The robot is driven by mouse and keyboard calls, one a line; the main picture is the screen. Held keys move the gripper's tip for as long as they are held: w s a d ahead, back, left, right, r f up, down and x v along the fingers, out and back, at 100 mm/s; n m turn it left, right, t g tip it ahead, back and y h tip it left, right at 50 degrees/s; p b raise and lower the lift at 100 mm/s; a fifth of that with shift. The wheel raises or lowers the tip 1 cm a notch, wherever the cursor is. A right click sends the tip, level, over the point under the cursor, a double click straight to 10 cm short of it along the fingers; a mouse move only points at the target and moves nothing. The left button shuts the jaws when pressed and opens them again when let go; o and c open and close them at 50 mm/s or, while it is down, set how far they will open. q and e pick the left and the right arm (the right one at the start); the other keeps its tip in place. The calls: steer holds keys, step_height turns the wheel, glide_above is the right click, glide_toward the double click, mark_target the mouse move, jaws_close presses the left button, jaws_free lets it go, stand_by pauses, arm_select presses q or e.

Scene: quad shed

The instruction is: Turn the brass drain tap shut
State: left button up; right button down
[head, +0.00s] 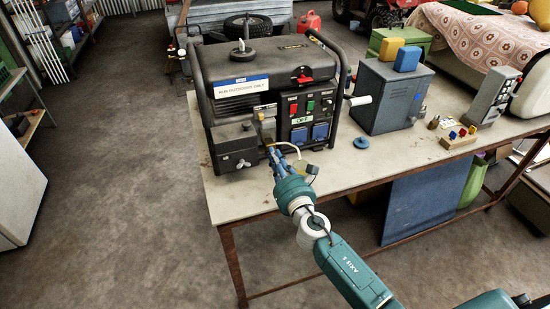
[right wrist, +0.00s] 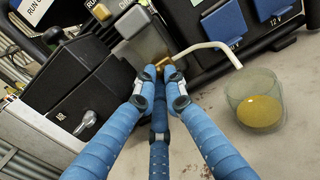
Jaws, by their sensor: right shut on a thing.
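In the head view the right gripper (head: 272,152) reaches the lower front of the generator (head: 240,105); I cannot make out the tap there. A pale bent tube (right wrist: 212,46) runs from beside the tap toward a clear jar (right wrist: 240,105) holding amber liquid. My left gripper is out of view.
The generator stands on a pale bench (head: 345,165). A dark box (head: 234,146) with a lever sits close left of my right gripper. A blue disc (head: 361,143), a grey box (head: 385,100) and a small wooden block (head: 458,138) are to the right. The bench front is mostly clear.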

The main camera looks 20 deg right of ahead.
steer(key=shift+d+m+b, duration=0.15)
steer(key=shift+m+b, duration=0.4)
steer(key=shift+m, duration=3.55)
steer(key=shift+d+m+b, duration=0.15)
steer(key=shift+m+b, duration=0.35)
steer(key=shift+m, duration=3.6)
steer(key=c, duration=1.8)
jaws_free()
steer(key=s, duration=1.2)
steer(key=shift+d, duration=0.25)
